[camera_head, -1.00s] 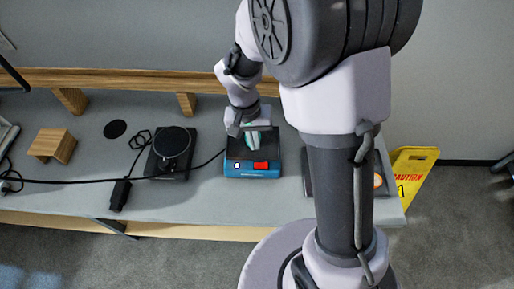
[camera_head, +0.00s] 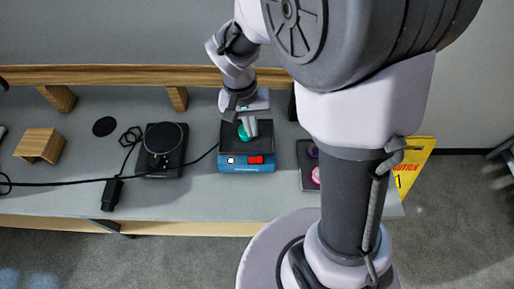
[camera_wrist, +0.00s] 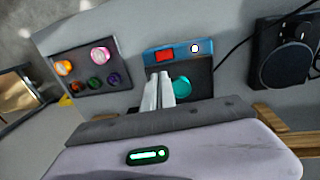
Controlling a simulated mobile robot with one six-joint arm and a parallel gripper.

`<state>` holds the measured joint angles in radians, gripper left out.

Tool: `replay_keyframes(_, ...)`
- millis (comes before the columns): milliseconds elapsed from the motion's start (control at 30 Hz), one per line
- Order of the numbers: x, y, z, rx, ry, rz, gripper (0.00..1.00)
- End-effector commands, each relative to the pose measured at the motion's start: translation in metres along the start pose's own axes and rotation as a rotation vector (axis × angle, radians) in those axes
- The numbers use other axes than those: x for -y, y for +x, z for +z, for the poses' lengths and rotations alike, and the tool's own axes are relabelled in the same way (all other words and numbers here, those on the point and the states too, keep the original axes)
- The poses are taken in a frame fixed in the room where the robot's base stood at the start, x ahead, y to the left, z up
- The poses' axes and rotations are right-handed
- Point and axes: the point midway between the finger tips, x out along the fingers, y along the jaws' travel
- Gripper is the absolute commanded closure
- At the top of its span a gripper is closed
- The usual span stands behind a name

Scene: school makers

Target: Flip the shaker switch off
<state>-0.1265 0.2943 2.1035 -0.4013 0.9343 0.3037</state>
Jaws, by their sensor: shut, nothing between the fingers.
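The shaker is a blue box with a dark top (camera_head: 231,134), standing on the grey bench. Its front face carries a red rocker switch (camera_head: 255,160) and a small white round knob or light (camera_head: 231,160). A teal round thing (camera_head: 243,131) sits on the dark top, partly hidden by my gripper. My gripper (camera_head: 252,134) is shut and empty, above the dark top and behind the red switch. In the wrist view the closed fingertips (camera_wrist: 161,76) lie just below the red switch (camera_wrist: 164,56) in the picture, with the teal thing (camera_wrist: 181,86) beside them. Contact cannot be told.
A black device with a round plate (camera_head: 165,140) and a cable with a black adapter (camera_head: 112,192) lie left of the shaker. A tray of coloured round items (camera_wrist: 113,83) is on its other side. A wooden block (camera_head: 38,144) stands far left; a wooden rail (camera_head: 140,76) runs behind.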

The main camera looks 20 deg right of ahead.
Motion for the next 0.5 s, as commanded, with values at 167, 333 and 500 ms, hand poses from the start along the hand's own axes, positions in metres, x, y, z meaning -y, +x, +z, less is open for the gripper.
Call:
replay_keyframes(167, 0.000, 0.024, 0.001, 0.004, 0.002, 0.002, 1.00)
replay_keyframes(333, 0.000, 0.063, 0.001, 0.003, 0.000, 0.001, 1.00)
replay_keyframes(500, 0.000, 0.100, 0.001, 0.004, 0.001, 0.002, 1.00)
